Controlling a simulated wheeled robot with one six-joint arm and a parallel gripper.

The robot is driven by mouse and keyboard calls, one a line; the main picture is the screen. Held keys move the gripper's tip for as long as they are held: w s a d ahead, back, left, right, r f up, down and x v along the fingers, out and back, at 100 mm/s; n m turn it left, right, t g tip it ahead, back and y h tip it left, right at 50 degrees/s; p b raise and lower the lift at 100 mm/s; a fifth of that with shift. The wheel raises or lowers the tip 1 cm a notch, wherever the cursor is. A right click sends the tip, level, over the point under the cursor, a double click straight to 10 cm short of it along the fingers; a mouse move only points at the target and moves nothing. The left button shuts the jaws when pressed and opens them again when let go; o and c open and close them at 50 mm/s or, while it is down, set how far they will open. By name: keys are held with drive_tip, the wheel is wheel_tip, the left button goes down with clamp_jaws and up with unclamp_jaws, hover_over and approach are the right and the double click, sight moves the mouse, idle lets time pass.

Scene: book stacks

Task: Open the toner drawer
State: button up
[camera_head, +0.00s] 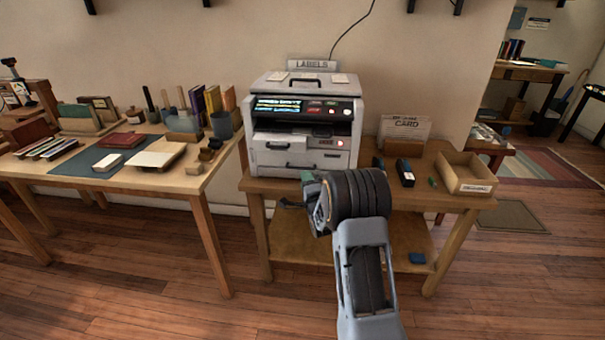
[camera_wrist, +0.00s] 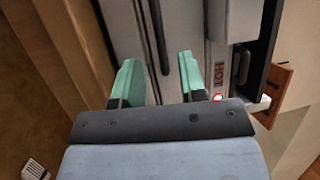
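A pale grey label printer (camera_head: 300,125) stands on the wooden table. Its front has a display strip and two lower drawers with dark handles; which one is the toner drawer I cannot tell. The upper drawer front (camera_head: 286,158) appears closed. In the wrist view, a dark bar handle (camera_wrist: 158,38) on a pale panel lies ahead, in line with the gap between my fingers. In the head view my wrist hides part of the printer's lower front.
A "HOT" label (camera_wrist: 219,70) and a red light (camera_wrist: 217,98) sit right of my fingers. A card sign (camera_head: 404,128), a dark box (camera_head: 405,172) and an open wooden tray (camera_head: 467,186) stand right of the printer. A desk with books (camera_head: 125,178) is at left.

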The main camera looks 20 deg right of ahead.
drive_tip(key=shift+x, duration=2.5)
drive_tip(key=shift+c, duration=0.3)
clamp_jaws()
